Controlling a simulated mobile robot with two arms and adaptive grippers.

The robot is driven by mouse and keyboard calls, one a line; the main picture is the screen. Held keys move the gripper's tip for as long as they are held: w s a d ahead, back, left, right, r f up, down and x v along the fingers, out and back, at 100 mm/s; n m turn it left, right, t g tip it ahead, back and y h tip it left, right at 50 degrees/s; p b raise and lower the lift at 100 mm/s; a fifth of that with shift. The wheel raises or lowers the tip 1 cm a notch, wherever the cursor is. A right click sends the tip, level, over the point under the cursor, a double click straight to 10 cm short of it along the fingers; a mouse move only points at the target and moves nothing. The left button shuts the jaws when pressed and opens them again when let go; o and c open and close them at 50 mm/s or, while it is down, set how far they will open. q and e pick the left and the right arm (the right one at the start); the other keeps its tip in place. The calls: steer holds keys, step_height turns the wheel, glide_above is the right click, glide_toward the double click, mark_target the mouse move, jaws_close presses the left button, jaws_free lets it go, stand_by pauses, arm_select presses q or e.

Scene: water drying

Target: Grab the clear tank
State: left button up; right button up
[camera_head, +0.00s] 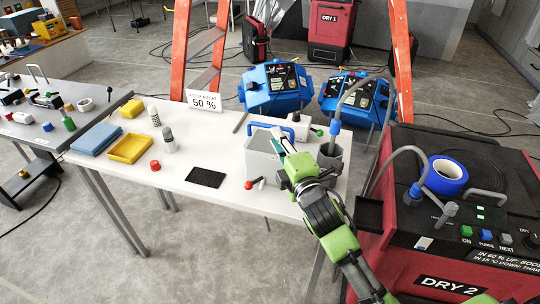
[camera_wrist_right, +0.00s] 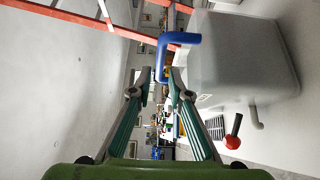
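The clear tank (camera_head: 262,158) is a frosted box with a blue handle (camera_head: 268,128) on top. It stands on the white table (camera_head: 215,215). In the right wrist view the tank (camera_wrist_right: 245,65) fills the upper right, and its blue handle (camera_wrist_right: 180,40) hooks down in front of the fingertips. My right gripper (camera_head: 282,143) is over the tank. The right wrist view shows the gripper (camera_wrist_right: 160,75) open, with a gap between its fingers and the handle end lined up with that gap. Contact cannot be told. My left gripper is not in view.
A grey cup (camera_head: 330,156) with a hose stands right of the tank. The red DRY 2 machine (camera_head: 440,270) stands close at right.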

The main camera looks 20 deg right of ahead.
mark_target(270, 126)
steer(key=shift+w+a+p, duration=0.1)
steer(key=shift+w+p, duration=0.45)
steer(key=shift+w, duration=2.7)
jaws_close()
steer(key=shift+r, duration=0.25)
